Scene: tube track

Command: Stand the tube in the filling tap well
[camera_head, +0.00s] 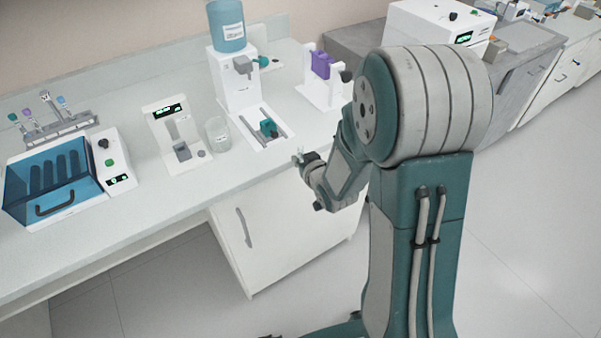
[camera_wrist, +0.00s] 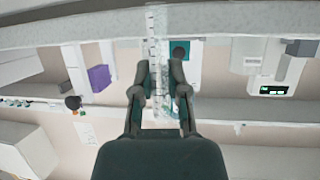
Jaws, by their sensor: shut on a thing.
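The filling tap station (camera_head: 232,85) is a white stand with a blue bottle (camera_head: 228,30) on top and a grey tap. A teal well block (camera_head: 268,128) sits on its low white base, below and in front of the tap. My gripper (camera_head: 303,158) is at the counter's front edge, to the right of and nearer than the well block. In the wrist view my gripper (camera_wrist: 161,78) is shut on a clear tube (camera_wrist: 156,50) with dark graduation marks. The teal well block (camera_wrist: 180,49) shows just right of the tube there. The tube is apart from the well.
A clear beaker (camera_head: 217,135) and a white device with a display (camera_head: 170,140) stand left of the station. A purple rack on a white stand (camera_head: 321,66) stands to the right. A blue-lidded machine (camera_head: 60,180) is at far left. The front counter strip is clear.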

